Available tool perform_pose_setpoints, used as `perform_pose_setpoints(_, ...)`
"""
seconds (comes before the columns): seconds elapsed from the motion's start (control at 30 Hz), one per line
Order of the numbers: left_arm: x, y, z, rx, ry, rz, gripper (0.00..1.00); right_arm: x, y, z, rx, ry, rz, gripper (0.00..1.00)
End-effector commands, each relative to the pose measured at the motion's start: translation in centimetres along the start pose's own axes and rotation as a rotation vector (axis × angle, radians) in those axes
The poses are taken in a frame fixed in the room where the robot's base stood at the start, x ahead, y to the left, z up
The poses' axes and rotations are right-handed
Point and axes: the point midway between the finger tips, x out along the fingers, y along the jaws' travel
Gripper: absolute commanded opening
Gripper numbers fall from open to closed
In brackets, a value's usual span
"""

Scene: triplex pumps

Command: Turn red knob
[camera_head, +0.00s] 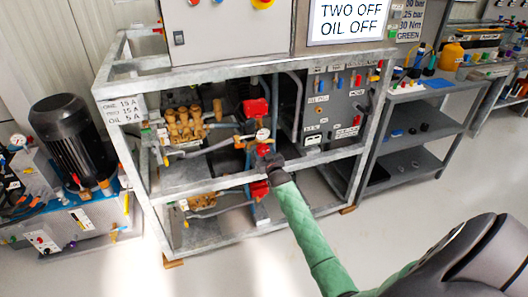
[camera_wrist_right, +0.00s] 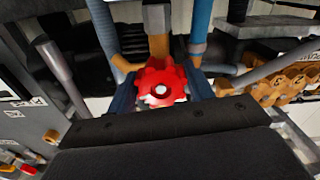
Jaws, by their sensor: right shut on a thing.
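The red knob (camera_wrist_right: 150,84) is a lobed handwheel with a pale centre, seen in the right wrist view in front of a brass-coloured fitting. My right gripper (camera_wrist_right: 161,92) has its two dark blue fingers on either side of the knob and is shut on it. In the head view my right gripper (camera_head: 271,162) reaches into the metal rack at its middle level, and its fingertips are mostly hidden. A small red part (camera_head: 263,150) shows just above it, close to a pressure gauge (camera_head: 263,134). My left gripper is not in view.
The grey metal rack frame (camera_head: 225,182) surrounds the gripper. Brass pumps (camera_head: 185,125), blue pipes and hoses are close by. A panel of switches (camera_head: 332,103) stands to the right. A black motor (camera_head: 72,140) is at the left. Open floor lies in front.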

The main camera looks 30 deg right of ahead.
Motion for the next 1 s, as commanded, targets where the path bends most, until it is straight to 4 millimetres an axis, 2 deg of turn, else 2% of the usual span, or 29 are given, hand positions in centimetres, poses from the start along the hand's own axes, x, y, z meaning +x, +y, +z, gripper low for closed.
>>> perform_pose_setpoints(0.03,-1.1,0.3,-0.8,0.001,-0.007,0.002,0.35,0.0,0.0,-0.3,0.037,-0.001,0.0,0.29)
perform_pose_setpoints(0.2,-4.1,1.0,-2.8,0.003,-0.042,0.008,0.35,0.0,-0.1,-0.2,0.195,-0.002,0.001,0.29)
perform_pose_setpoints(0.5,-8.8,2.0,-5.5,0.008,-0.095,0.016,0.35,0.0,-0.2,-0.2,0.48,-0.001,0.0,0.29)
perform_pose_setpoints(0.8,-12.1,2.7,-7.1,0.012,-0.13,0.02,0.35,0.0,-0.3,-0.2,0.765,0.0,0.0,0.29)
perform_pose_setpoints(1.0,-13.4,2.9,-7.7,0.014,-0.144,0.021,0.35,0.0,-0.4,-0.3,0.956,0.0,0.001,0.29)
